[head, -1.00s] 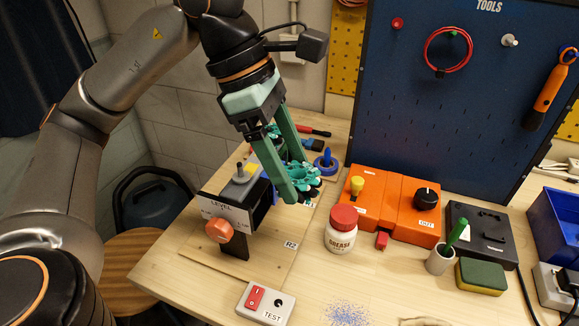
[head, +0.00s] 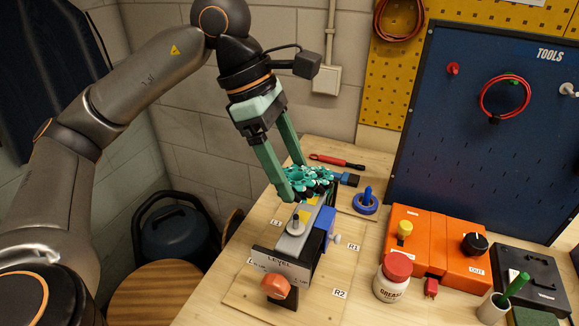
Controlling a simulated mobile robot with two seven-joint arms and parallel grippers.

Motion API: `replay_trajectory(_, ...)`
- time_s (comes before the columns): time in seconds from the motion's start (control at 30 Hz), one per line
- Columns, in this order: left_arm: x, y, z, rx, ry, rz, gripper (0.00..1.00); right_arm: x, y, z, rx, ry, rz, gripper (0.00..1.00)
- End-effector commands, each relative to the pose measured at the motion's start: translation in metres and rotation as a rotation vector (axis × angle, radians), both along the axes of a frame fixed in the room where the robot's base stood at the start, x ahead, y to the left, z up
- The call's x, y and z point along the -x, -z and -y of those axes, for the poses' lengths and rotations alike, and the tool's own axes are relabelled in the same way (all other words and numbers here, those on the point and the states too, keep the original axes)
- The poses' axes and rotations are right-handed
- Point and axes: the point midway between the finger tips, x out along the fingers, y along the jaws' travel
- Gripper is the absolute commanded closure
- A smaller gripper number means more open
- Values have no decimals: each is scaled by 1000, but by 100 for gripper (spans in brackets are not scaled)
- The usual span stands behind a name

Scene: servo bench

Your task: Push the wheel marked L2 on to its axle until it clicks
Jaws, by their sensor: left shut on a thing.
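The body has an upright grey post on top, a LEVEL plate (head: 281,265) in front and an orange knob (head: 276,286) below. A blue part (head: 325,228) with a pale stub is on its right side. Labels R1 and R2 lie on the board at the right. The L2 axle is not discernible. My right gripper is out of view.
A blue spool-like piece (head: 366,203) stands behind to the right, near a red-handled tool (head: 337,161). A grease jar (head: 393,280) and an orange box (head: 437,248) stand at the right. The blue tool board (head: 450,140) rises behind. Bare wood lies between bench and jar.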

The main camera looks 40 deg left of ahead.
Motion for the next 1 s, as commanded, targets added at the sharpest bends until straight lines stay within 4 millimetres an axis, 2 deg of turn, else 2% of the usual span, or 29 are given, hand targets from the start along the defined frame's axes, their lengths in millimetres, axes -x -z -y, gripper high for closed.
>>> replay_trajectory(0.6,0,44,0,2,0,2,91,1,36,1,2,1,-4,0)
replay_trajectory(1.0,0,45,0,2,0,2,91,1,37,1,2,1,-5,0)
